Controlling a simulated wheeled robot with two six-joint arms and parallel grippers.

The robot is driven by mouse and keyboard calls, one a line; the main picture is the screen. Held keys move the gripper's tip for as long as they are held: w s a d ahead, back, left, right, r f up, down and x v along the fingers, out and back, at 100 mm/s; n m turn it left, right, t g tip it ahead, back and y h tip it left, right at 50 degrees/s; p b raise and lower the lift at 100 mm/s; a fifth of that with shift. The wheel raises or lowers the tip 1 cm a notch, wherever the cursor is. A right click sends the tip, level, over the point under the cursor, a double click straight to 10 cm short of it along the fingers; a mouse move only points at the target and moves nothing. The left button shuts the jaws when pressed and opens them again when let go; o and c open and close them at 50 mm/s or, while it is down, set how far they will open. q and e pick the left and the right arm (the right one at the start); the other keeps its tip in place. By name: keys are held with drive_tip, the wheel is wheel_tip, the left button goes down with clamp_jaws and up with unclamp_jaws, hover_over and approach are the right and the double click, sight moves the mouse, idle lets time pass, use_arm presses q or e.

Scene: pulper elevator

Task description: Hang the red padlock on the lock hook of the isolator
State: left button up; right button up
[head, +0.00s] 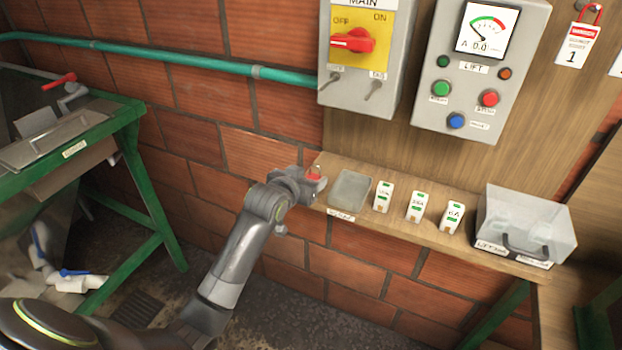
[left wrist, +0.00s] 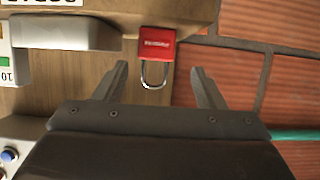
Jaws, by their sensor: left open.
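The red padlock (head: 313,173) is at the left end of the wooden shelf. In the left wrist view the padlock (left wrist: 157,47) shows its red body and a silver shackle pointing toward my gripper. My left gripper (head: 315,187) is open at that shelf end. Its fingers (left wrist: 160,68) stand apart on either side of the shackle, not closed on it. The isolator (head: 328,95) is a grey box with a yellow plate; its red handle (head: 352,40) points toward OFF. Two small hooks hang low on its front, the left one (head: 334,82) under a blurred label. My right gripper is not shown.
A shallow grey tray (head: 349,190), several white breakers and a clear bin (head: 530,225) stand on the shelf (head: 400,228). The lift panel (head: 425,110) is right of the isolator. A green pipe (head: 190,62) runs along the brick wall. A green-framed machine stands left.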

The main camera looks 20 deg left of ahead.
sight(315, 175)
use_arm(q)
drive_tip(key=shift+d+f+p+x, duration=0.1)
drive_tip(key=shift+f+p+x, duration=0.15)
drive_tip(key=shift+x, duration=0.95)
drive_tip(key=shift+d+f+p+x, duration=0.2)
drive_tip(key=shift+p+x, duration=0.1)
drive_tip(key=shift+x, duration=0.9)
drive_tip(key=shift+s, duration=0.15)
drive_tip(key=c, duration=1.1)
